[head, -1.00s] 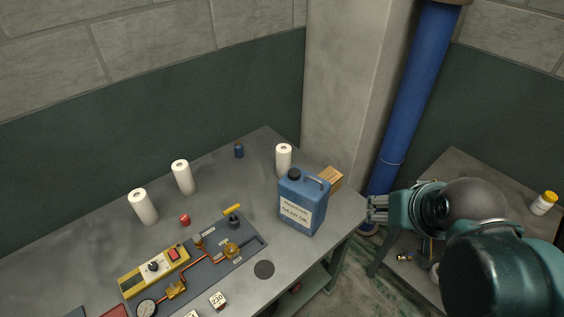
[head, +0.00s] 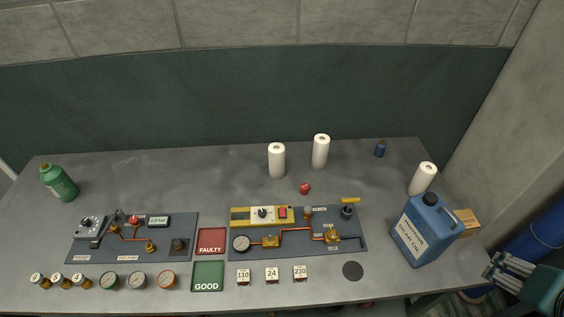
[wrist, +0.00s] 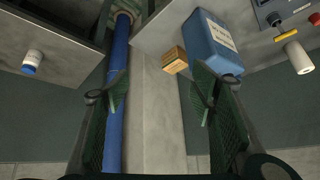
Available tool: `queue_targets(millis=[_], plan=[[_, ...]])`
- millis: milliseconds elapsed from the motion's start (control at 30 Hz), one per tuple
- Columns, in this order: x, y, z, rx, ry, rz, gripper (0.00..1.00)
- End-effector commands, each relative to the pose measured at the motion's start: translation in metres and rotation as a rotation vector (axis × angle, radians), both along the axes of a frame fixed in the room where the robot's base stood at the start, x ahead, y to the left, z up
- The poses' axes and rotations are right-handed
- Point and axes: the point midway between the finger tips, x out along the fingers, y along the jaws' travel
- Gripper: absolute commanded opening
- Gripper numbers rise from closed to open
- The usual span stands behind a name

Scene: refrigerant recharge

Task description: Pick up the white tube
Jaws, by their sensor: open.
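Three white tubes, upright rolls with a dark hole in the top, stand on the grey table: one at the back middle (head: 277,161), one just right of it (head: 320,152), and one near the right end behind the blue jug (head: 422,179). Part of a white tube also shows at the right of the wrist view (wrist: 298,57). My gripper (head: 500,270) is off the table's right edge, apart from all of them. In the wrist view its two fingers (wrist: 158,97) are spread wide with nothing between them.
The blue jug (head: 424,232) and a small tan box (head: 466,222) stand between my gripper and the tubes. A blue pipe (wrist: 117,90) and a pale column run nearby. Two equipment panels (head: 345,222) fill the table's front. A small red object (head: 305,188) lies before the middle tubes.

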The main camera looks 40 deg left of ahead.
Motion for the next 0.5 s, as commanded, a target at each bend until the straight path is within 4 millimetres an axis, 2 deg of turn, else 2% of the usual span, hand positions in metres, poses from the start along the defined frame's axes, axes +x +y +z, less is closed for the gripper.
queue_targets(millis=[167,500], plan=[[0.025,0.036,0.000,0.116,-0.018,-0.017,0.55],[0.077,0.127,0.005,0.419,-0.025,-0.074,0.55]])
